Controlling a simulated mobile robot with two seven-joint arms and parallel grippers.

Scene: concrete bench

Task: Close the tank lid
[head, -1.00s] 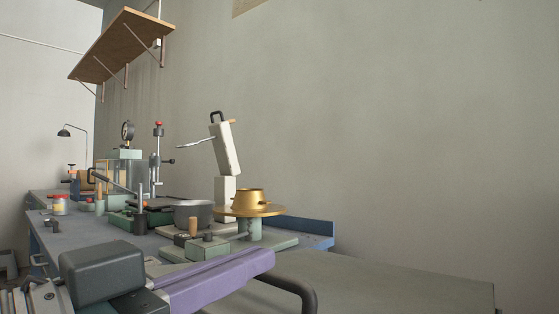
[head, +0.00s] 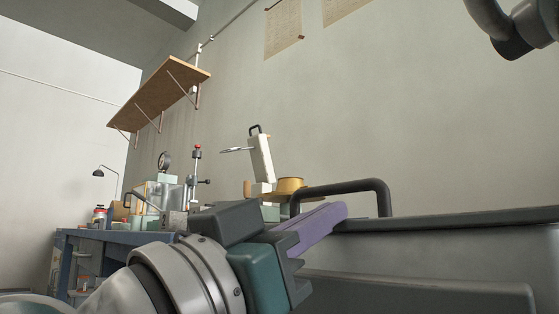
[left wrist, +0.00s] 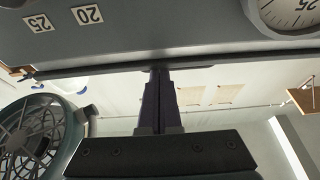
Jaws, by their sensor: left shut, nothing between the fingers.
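The tank (head: 400,248) is a large grey body at the right of the head view, with a dark edge strip (head: 450,217) along its top. A black bar handle (head: 350,187) stands at its left end. I cannot tell how far the lid is open. My left gripper (head: 335,213) is shut and empty, its purple fingers in front of the handle's lower part. In the left wrist view the shut fingers (left wrist: 159,75) reach to a dark edge (left wrist: 110,69) of a grey panel (left wrist: 150,30); contact is unclear. My right gripper is not in view.
A blue bench (head: 85,240) with instruments stands at the left behind my arm. A wooden shelf (head: 160,92) hangs on the wall. A dial (left wrist: 290,12) shows in the left wrist view.

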